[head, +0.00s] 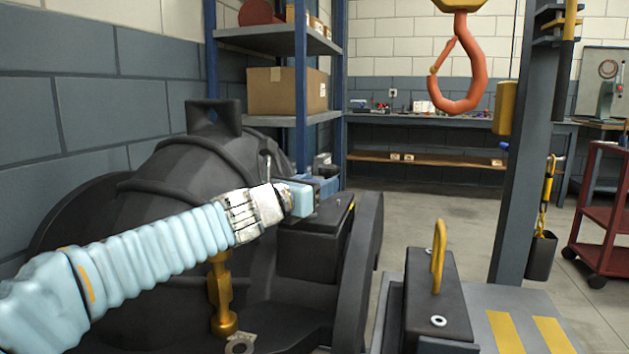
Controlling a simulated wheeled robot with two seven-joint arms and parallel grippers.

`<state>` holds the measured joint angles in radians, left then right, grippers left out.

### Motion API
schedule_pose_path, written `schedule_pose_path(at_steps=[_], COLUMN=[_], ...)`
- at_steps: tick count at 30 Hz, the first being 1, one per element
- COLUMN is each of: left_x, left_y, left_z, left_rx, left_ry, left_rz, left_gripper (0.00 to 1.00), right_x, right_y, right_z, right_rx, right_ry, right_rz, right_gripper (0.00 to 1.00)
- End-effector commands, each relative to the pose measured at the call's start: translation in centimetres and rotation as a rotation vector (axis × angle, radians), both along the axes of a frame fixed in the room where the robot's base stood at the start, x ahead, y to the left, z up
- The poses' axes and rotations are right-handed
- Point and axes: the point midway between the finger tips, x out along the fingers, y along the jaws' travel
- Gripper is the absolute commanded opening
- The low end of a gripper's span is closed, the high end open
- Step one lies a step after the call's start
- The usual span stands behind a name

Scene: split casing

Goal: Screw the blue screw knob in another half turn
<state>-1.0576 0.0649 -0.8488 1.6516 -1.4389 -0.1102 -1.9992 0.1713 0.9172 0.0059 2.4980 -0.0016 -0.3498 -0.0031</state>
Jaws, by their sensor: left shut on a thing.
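My left arm in its pale blue sleeve reaches in from the left across the black casing (190,170). My left gripper (318,187) is shut at the casing's right side, just above a black block-shaped part (312,252) of it. The blue screw knob lies between the fingers, and I cannot make out its outline or how far in it sits. My right gripper is not in view.
A black block with a yellow handle (438,262) stands at the front right, near yellow stripes. A brass-coloured post (221,295) stands below my left arm. An orange hook (462,92) hangs at the upper right. Behind are a shelf with a cardboard box (285,92) and open floor.

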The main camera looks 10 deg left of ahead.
Motion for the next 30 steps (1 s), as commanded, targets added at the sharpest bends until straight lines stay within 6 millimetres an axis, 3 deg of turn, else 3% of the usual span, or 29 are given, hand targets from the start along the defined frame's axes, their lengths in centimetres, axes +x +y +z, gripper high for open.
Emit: schedule_pose_path(at_steps=[13, 14, 18, 30], left_x=[-0.02, -0.02, -0.03, 0.14], left_y=[0.15, 0.16, 0.09, -0.40], left_z=[0.49, 0.49, 0.47, 0.12], left_rx=[-0.003, -0.003, -0.003, 0.000], left_ry=[-0.009, -0.009, -0.008, -0.003], left_rz=[-0.003, -0.002, -0.004, -0.004], left_gripper=[0.22, 0.57, 0.77, 0.77], right_x=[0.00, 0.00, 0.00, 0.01], right_y=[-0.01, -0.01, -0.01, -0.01], right_z=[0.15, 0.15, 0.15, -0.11], right_rx=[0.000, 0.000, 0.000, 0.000], right_ry=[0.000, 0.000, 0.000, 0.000], right_rz=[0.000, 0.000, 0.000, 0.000], right_gripper=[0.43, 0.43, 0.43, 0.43])
